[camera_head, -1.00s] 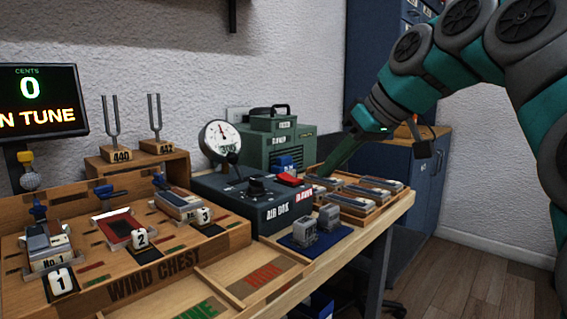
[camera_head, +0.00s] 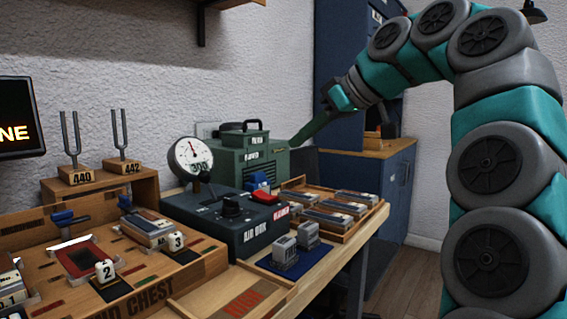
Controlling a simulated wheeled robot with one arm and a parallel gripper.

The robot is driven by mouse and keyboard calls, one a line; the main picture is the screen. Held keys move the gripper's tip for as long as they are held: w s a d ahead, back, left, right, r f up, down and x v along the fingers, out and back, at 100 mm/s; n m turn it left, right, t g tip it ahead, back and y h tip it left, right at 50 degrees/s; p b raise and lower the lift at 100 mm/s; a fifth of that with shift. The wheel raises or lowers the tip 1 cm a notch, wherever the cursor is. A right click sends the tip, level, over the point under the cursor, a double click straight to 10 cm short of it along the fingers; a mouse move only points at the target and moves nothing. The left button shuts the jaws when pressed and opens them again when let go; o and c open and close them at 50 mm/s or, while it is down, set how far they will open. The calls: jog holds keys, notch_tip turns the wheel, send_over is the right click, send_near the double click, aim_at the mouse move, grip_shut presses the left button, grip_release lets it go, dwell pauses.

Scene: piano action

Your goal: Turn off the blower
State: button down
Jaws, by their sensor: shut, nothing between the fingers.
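The green blower box (camera_head: 236,163) with a black top handle stands at the back of the bench against the wall. A red label sits beside the switch; I cannot tell the switch's setting. My gripper (camera_head: 298,141) is shut and empty, its long dark green fingers pointing down and left. In the picture its tip is above and right of the switch, near the blower's right side, apart from the switch.
A wooden tray of reeds (camera_head: 374,217) lies right of the air box. Grey blocks on a blue mat (camera_head: 267,264) lie in front. The wooden wind chest (camera_head: 190,268) and tuning forks (camera_head: 124,143) are left. A blue cabinet (camera_head: 388,184) stands behind right.

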send_over(263, 193)
jog(key=s+d, duration=0.1)
jog(key=d, duration=0.1)
notch_tip(263, 193, down, 6)
jog(key=shift+s+a+f, duration=0.1)
jog(key=shift+a, duration=0.05)
jog(key=shift+w+a+f, duration=0.1)
jog(key=shift+f, duration=0.8)
jog(key=shift+w+a+f, duration=0.1)
jog(key=shift+f, duration=0.8)
jog(key=shift+w+f, duration=0.1)
jog(key=shift+f, duration=0.15)
jog(key=shift+a, duration=0.1)
jog(key=shift+w+a+r+p, duration=0.25)
jog(key=shift+w+a+p, duration=0.2)
jog(key=shift+a, duration=0.1)
